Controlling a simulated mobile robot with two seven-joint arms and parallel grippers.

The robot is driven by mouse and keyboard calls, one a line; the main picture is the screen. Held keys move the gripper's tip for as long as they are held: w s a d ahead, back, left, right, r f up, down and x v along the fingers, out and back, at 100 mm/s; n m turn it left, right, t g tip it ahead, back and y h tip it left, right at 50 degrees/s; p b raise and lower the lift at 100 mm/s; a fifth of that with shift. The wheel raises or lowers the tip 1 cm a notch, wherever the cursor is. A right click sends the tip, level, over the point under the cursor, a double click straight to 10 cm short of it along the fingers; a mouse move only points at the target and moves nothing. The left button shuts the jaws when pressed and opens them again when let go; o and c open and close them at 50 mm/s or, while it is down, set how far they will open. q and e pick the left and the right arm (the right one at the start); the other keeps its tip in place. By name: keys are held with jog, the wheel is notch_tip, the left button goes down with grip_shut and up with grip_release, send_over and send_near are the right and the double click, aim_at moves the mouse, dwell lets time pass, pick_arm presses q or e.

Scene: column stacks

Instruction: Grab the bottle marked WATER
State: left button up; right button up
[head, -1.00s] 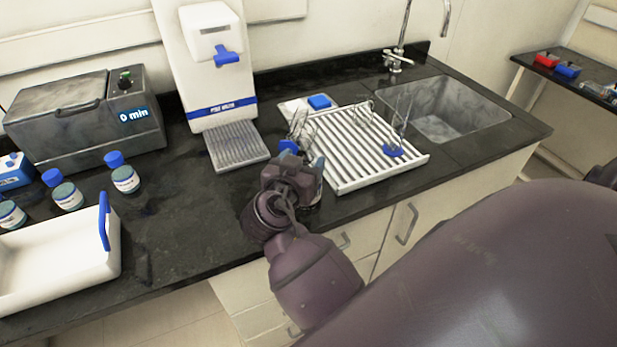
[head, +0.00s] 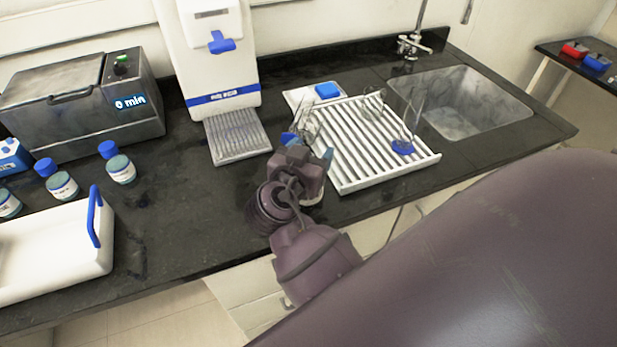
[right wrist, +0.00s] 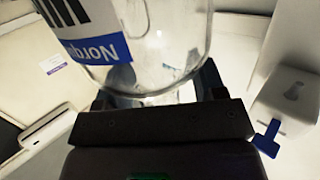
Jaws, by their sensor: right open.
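A clear bottle (right wrist: 165,45) with a white and blue label fills the top of the right wrist view. In the head view my right gripper (head: 306,165) is over the counter, at the left front of the drying rack, and mostly hides what is there. My left gripper is not in view.
A water dispenser (head: 222,75) stands behind. Blue-capped jars (head: 120,168), a white tray (head: 60,262) and a "0 min" bath (head: 75,115) are left. A sink (head: 470,110) lies right.

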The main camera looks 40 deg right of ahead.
grip_shut()
dwell(0.3)
dwell(0.3)
